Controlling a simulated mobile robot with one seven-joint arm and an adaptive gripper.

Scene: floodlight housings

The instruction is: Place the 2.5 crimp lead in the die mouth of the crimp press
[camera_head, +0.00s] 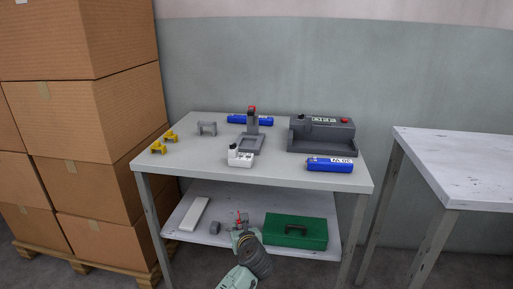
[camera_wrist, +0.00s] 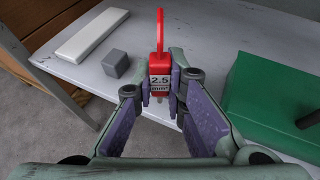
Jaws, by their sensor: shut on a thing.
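The 2.5 crimp lead (camera_wrist: 160,68) is red with a white "2.5" label and a loop-like top. My gripper (camera_wrist: 161,88) is shut on it and holds it roughly upright; it also shows red in the head view (camera_head: 238,216). My gripper (camera_head: 243,226) is in front of the table, near the lower shelf's front edge and below the tabletop. A dark grey machine (camera_head: 322,134) with a label plate and a red button stands at the tabletop's back right; it looks like the crimp press. Its die mouth cannot be made out.
The grey tabletop (camera_head: 200,172) also holds a blue cylinder (camera_head: 330,164), another behind a grey stand (camera_head: 251,122), a white device (camera_head: 240,157), yellow brackets (camera_head: 158,147) and a grey bracket (camera_head: 207,128). The lower shelf holds a green case (camera_head: 296,232), white bar (camera_head: 194,213) and grey block (camera_head: 215,228).

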